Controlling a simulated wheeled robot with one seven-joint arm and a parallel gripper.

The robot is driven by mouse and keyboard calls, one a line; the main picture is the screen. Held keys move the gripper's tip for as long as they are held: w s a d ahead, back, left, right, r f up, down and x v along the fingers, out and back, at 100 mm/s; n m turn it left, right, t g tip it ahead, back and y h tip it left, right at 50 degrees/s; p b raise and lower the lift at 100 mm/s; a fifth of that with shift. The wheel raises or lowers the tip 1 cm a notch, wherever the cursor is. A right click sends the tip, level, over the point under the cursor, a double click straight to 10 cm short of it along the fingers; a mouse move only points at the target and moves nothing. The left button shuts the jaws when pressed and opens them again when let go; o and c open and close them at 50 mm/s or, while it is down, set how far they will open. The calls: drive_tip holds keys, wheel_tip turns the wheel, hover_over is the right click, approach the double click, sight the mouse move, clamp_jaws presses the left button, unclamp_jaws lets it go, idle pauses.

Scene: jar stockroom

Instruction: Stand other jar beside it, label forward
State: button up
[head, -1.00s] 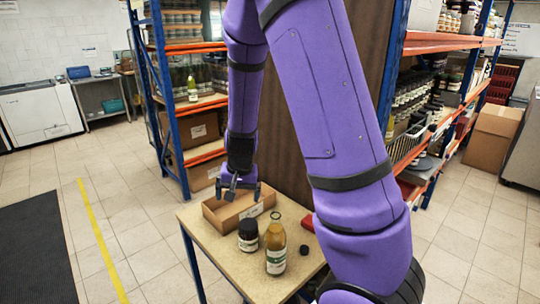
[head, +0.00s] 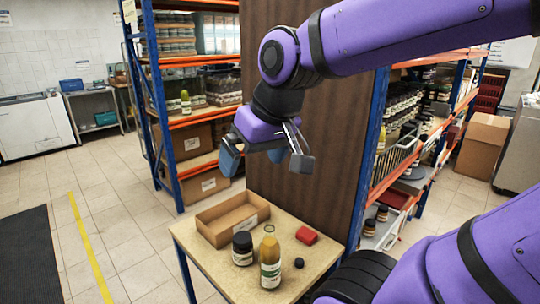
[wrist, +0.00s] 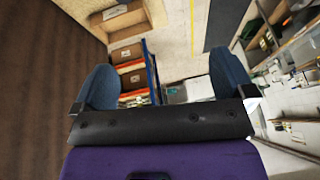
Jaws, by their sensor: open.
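A dark jar with a black lid and white label (head: 242,248) stands upright on the small table. Beside it stands a taller bottle-shaped jar with yellow-brown contents (head: 270,258), its label facing the camera. In the head view another yellow jar (head: 186,102) stands at the edge of the back shelf. My gripper (head: 265,158) is open and empty, high above the table. In the wrist view its two blue pads stand wide apart with nothing between them (wrist: 165,85).
A brown panel (head: 300,130) rises behind. Blue-orange racks flank it; jars (head: 382,213) stand on the right rack. Floor at left is clear.

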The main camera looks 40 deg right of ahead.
drive_tip(key=s+r+h, duration=0.1)
drive_tip(key=s, duration=0.3)
drive_tip(key=m+g, duration=0.5)
drive_tip(key=m, duration=0.3)
hover_over(242, 237)
wheel_tip(242, 237, down, 32)
drive_tip(key=shift+f, duration=0.1)
drive_tip(key=shift+d+f, duration=0.1)
drive_tip(key=shift+f, duration=5.75)
